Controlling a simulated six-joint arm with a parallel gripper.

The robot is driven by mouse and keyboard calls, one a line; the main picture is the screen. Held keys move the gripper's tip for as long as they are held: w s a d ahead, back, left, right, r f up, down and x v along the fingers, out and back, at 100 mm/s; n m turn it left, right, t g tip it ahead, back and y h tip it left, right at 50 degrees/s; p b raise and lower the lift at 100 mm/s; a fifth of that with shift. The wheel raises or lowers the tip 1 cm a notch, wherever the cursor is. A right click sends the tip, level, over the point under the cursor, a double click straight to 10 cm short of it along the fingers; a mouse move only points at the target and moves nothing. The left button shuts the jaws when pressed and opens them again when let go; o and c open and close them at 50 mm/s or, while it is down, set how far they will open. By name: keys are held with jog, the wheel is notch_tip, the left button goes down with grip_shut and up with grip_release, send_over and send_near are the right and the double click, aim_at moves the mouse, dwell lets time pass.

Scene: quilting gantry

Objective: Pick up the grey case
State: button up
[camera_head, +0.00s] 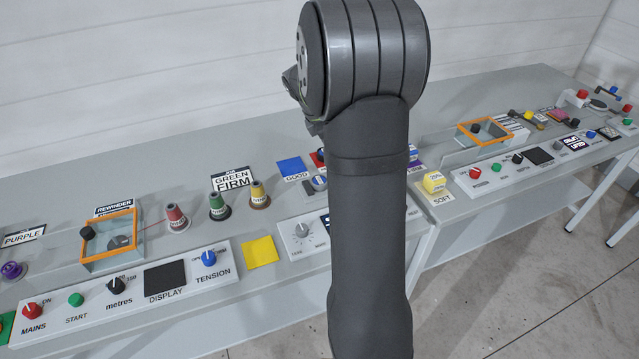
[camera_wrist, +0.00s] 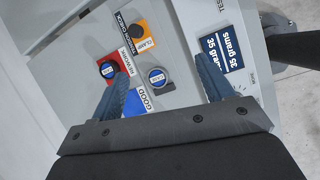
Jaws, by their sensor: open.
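A small round grey case (camera_wrist: 158,77) with a blue-and-white label on its face rests on the light grey bench top in the wrist view. My gripper (camera_wrist: 164,68) is open, with one blue-grey finger on each side of the case and gaps to both. The case is nearer the left finger, and the height of the fingers above it is hard to judge. In the head view, what looks like the same case (camera_head: 319,184) shows just left of my arm. My arm hides the gripper there.
A darker round case (camera_wrist: 107,69) sits on the red pad, close to the left finger. Another dark round piece (camera_wrist: 138,31) is on the orange pad. A blue GOOD pad (camera_head: 291,169) and a 35 grams sign (camera_wrist: 222,50) lie nearby. Thread cones (camera_head: 217,206) stand further left.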

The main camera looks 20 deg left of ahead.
jog(key=s+a+f+n, duration=0.25)
jog(key=a+n, duration=0.25)
jog(key=a, duration=0.4)
jog(key=shift+y, duration=0.4)
jog(key=x, duration=1.6)
jog(key=shift+s+a+f, duration=0.1)
jog(key=shift+a+f, duration=0.05)
jog(key=shift+a, duration=0.1)
jog(key=c, duration=1.1)
